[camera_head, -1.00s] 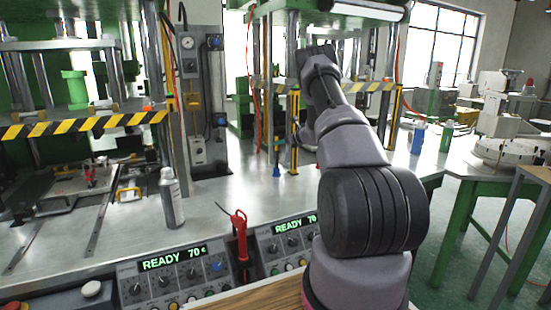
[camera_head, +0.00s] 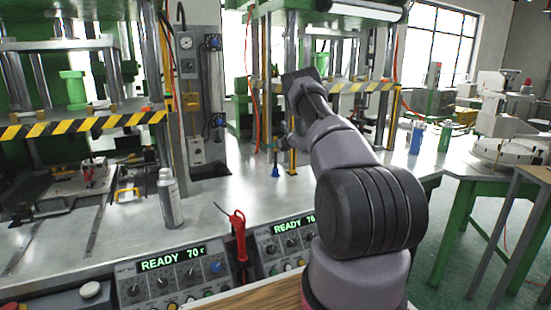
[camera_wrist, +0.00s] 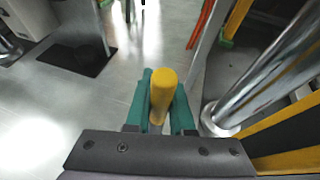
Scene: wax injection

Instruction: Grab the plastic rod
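The plastic rod shows in the wrist view as a yellow upright rod (camera_wrist: 163,88) with a rounded top. It stands between the two teal fingers of my gripper (camera_wrist: 163,105), one on each side. The fingers are close to the rod, but I cannot tell whether they touch it. In the head view, my gripper (camera_head: 272,146) is low over the metal table, at a small upright piece with a blue lower part (camera_head: 276,169). The rod's lower end is hidden in the wrist view.
A metal column (camera_wrist: 262,80) stands close on the right in the wrist view. In the head view, a grey bottle (camera_head: 170,198) stands left on the table (camera_head: 225,205), and control boxes (camera_head: 172,280) line the front edge. The table between bottle and gripper is clear.

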